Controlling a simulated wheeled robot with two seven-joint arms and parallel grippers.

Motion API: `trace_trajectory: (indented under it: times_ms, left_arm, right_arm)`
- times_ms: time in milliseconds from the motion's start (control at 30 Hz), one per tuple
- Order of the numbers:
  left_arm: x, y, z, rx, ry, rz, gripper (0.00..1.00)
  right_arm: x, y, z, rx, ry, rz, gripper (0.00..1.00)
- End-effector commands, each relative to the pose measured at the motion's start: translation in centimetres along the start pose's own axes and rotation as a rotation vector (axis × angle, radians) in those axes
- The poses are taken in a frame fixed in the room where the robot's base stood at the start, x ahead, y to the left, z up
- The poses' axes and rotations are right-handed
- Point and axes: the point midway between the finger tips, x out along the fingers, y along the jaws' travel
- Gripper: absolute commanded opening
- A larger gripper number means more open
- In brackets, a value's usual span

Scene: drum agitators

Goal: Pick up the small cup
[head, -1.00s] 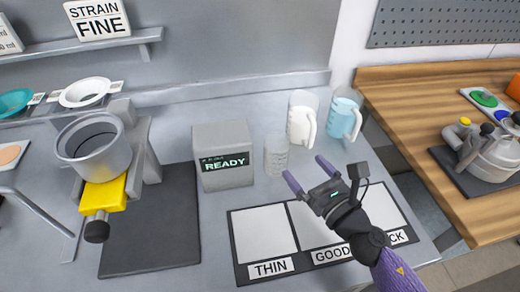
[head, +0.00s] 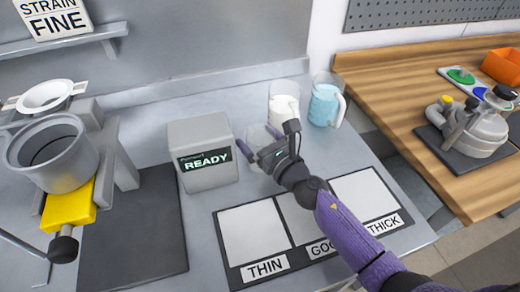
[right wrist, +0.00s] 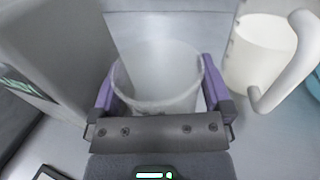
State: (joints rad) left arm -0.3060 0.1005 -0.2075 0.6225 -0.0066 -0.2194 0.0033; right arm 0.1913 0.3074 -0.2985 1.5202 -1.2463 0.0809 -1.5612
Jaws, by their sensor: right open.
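The small cup (head: 257,137) is a clear, empty-looking cup standing on the grey counter, right of the READY box. In the head view my right gripper (head: 257,139) covers part of it. In the right wrist view the cup (right wrist: 160,75) stands between the two purple fingers of my right gripper (right wrist: 160,92), one on each side. The gripper is open around the cup; I cannot tell whether either finger touches it. My left gripper is not in view.
The READY box (head: 203,152) stands close on the left. A white-filled jug (head: 284,104) and a blue-filled jug (head: 323,103) stand behind on the right. The mat with THIN, GOOD and THICK panels (head: 265,268) lies in front. A grey pot (head: 52,155) is at the left.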

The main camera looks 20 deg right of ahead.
Motion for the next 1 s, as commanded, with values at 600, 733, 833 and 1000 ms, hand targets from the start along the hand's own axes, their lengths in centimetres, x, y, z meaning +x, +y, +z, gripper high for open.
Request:
trace_trajectory:
  times_ms: [600,733,833,1000]
  left_arm:
    - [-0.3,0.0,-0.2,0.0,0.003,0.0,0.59]
    - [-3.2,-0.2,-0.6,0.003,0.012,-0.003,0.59]
    - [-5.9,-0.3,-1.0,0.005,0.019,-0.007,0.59]
    - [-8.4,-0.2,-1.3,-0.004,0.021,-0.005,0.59]
  right_arm:
    - [-0.1,0.0,0.4,-0.001,-0.001,0.0,0.33]
    - [-0.1,0.0,3.9,-0.004,-0.003,0.001,0.33]
    - [-0.1,-0.1,6.9,-0.005,-0.003,0.001,0.33]
    - [-0.1,0.0,9.9,-0.002,-0.002,0.0,0.33]
